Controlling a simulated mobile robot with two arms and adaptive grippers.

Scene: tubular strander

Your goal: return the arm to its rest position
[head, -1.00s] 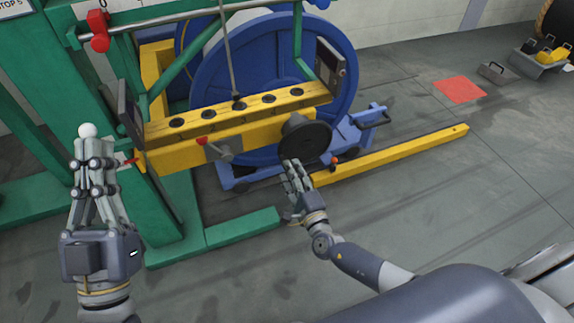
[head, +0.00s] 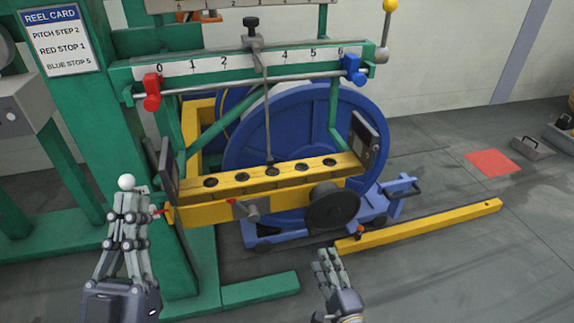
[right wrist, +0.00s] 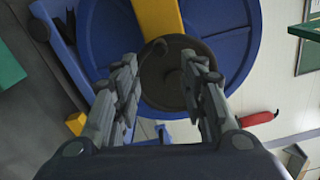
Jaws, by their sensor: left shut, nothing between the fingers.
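My left gripper (head: 130,215) stands upright at the left in the head view, its fingers shut and empty. A white ball knob (head: 126,183) shows right at its fingertips; I cannot tell whether they touch. My right gripper (head: 327,256) is low in the head view, in front of the yellow floor bar and below the dark round disc (head: 333,206). In the right wrist view my right gripper (right wrist: 160,62) has its two fingers apart with nothing held between them. The dark disc (right wrist: 168,75) and blue reel (right wrist: 232,35) lie beyond them.
The green strander frame (head: 75,130) carries a numbered scale (head: 290,63) with a red stop (head: 152,92) and a blue stop (head: 353,69). A reel card (head: 57,42) hangs upper left. A yellow bar (head: 430,224) lies on the floor.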

